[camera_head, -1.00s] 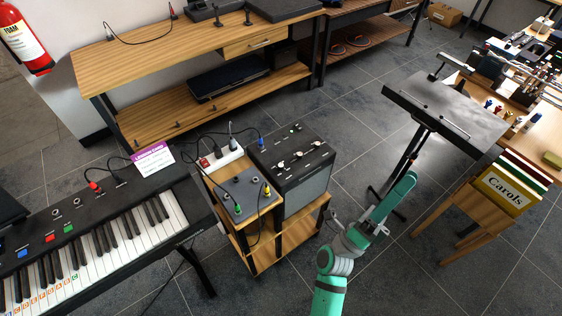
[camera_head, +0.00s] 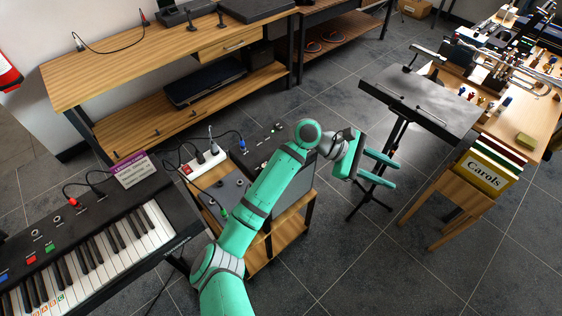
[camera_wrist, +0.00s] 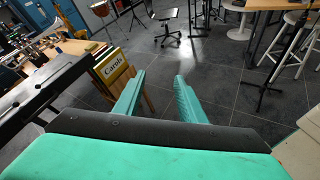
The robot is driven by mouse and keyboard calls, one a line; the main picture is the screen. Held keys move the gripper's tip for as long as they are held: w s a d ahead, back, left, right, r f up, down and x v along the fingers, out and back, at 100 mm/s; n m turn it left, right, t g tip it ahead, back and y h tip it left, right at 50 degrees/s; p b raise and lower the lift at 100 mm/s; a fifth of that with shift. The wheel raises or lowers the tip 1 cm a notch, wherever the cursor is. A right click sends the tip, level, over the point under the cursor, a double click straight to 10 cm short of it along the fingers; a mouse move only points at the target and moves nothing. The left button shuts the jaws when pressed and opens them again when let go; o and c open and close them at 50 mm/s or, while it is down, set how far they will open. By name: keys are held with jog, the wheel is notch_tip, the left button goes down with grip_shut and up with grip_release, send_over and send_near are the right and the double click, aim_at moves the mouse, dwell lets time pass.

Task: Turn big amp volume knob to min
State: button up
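The big amp (camera_head: 254,147) is a dark box on a low wooden stand. My arm crosses in front of it in the head view and hides most of its top panel. A few small knobs or switches show at the panel's far edge, but I cannot tell which is the volume knob. The amp is not visible in the wrist view. My gripper (camera_head: 387,173) is open and empty, to the right of the amp and apart from it, its fingers pointing right. Both fingers also show spread apart in the wrist view (camera_wrist: 160,82), over the floor.
A black music stand (camera_head: 420,100) stands close to my gripper's right. A keyboard (camera_head: 95,245) is at the left. A small grey box (camera_head: 226,188) and a white power strip (camera_head: 203,162) with cables sit beside the amp. A Carols book (camera_head: 486,175) rests at the right.

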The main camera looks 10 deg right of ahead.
jog(key=w+a+f+m+t+y, duration=0.1)
jog(key=w+a+f+y, duration=0.3)
jog(key=a, duration=0.4)
jog(key=w+a+f+m+t+y, duration=0.1)
jog(key=w+a+f+t+y, duration=0.15)
jog(key=w+a, duration=0.4)
jog(key=w+a+r+y, duration=0.1)
jog(key=w+a+y, duration=0.2)
jog(key=a, duration=0.6)
jog(key=w+a+r+y, duration=0.2)
jog(key=w+a+y, duration=0.2)
jog(key=a, duration=0.6)
jog(key=shift+m+t+h, duration=0.25)
jog(key=shift+m+t, duration=0.15)
jog(key=shift+t, duration=0.05)
jog(key=f, duration=1)
jog(key=shift+s+d+f, duration=0.15)
jog(key=shift+d+f, duration=0.1)
jog(key=shift+f, duration=0.1)
grip_shut()
